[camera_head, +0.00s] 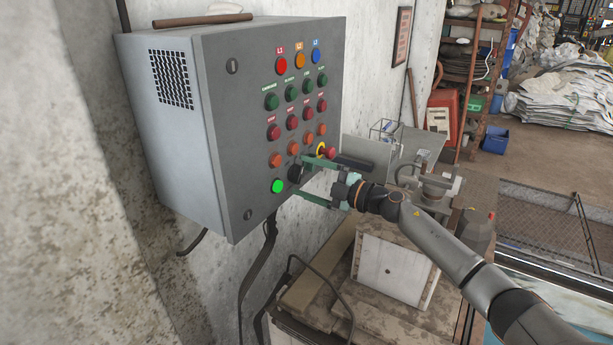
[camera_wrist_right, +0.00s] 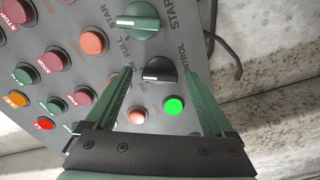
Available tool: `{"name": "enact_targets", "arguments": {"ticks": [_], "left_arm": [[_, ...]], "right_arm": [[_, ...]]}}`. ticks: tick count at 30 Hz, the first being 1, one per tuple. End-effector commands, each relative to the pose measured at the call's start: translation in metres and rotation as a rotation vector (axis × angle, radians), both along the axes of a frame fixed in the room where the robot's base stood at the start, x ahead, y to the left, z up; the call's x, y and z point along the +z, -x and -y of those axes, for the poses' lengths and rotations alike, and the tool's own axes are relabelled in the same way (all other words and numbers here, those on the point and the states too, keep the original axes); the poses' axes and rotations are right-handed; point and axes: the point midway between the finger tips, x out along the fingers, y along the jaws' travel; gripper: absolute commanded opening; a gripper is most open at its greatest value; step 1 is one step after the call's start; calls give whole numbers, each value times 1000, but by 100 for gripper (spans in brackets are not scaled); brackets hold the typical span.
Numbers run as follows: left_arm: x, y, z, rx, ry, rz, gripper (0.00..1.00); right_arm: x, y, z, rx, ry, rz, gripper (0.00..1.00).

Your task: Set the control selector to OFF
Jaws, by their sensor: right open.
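The control selector is a black knob (camera_wrist_right: 160,72) on a grey panel, with lettering reading "CONTROL" beside it in the right wrist view. A white mark on it points to the picture's left; the small position labels are too blurred to read surely. In the head view the selector (camera_head: 295,173) shows low on the box's front. My right gripper (camera_head: 302,176) is open, its green fingers on either side of the selector. In the right wrist view the gripper (camera_wrist_right: 162,72) has visible gaps between fingers and knob. My left gripper is not in view.
A lit green button (camera_head: 277,186) sits just below the selector. A green knob (camera_wrist_right: 137,20) neighbours the selector. Several push buttons and lamps fill the control box (camera_head: 225,120). A white cabinet (camera_head: 390,265) stands below my arm.

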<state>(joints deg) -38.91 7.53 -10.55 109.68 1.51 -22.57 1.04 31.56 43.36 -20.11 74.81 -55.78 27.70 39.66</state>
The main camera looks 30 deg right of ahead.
Motion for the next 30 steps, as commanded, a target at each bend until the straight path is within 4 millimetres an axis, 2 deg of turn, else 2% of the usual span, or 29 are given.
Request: {"name": "enact_targets", "arguments": {"ticks": [9, 10, 30], "left_arm": [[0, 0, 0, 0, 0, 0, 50], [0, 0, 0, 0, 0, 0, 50], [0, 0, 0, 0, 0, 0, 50]], "right_arm": [[-1, -2, -1, 0, 0, -1, 88], [0, -2, -1, 0, 0, -1, 85], [-1, -2, -1, 0, 0, -1, 10]]}}
